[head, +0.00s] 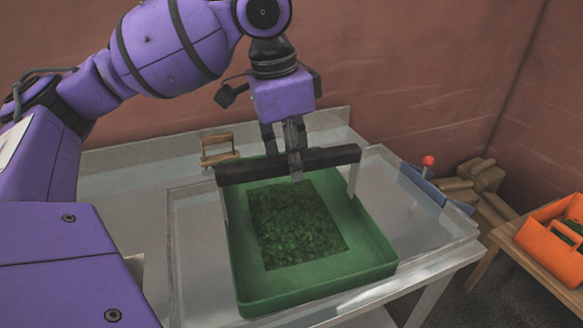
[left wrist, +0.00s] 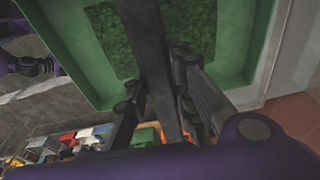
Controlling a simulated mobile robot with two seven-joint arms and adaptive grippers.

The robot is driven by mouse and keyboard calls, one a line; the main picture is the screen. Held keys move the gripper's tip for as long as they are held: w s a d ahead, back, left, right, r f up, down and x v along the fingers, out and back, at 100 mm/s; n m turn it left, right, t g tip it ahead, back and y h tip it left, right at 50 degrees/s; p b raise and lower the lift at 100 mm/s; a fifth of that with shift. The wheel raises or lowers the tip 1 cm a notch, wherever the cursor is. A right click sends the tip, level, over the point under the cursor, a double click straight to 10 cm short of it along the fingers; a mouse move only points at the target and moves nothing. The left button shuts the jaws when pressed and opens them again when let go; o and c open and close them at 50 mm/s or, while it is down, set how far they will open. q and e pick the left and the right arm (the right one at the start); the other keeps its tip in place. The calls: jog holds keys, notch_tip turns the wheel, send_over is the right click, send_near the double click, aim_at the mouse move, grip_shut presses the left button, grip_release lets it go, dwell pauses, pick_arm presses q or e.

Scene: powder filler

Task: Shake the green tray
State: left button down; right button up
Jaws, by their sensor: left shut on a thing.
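The green tray (head: 375,262) sits on the metal table, with a rectangular patch of dark green powder (head: 295,222) in its middle. A black bar handle (head: 330,159) on light uprights spans the tray. My left gripper (head: 296,165) comes down from above and is shut on the handle bar near its middle. The left wrist view shows the fingers (left wrist: 165,110) on both sides of the dark bar (left wrist: 150,50), with the green tray (left wrist: 85,50) behind.
The metal table (head: 195,230) has a raised, see-through rim around the tray. A blue object with a red knob (head: 428,162) is at the right edge. An orange bin (head: 552,240) stands on a wooden stand at the right. Brown sacks (head: 480,178) lie by the wall.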

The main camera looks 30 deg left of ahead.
pick_arm(q)
jog(key=shift+r, duration=0.1)
jog(key=shift+a, duration=2.55)
jog(key=shift+d, duration=2.55)
jog(key=a, duration=0.5)
jog(key=d, duration=0.5)
dwell(0.8)
dwell(0.5)
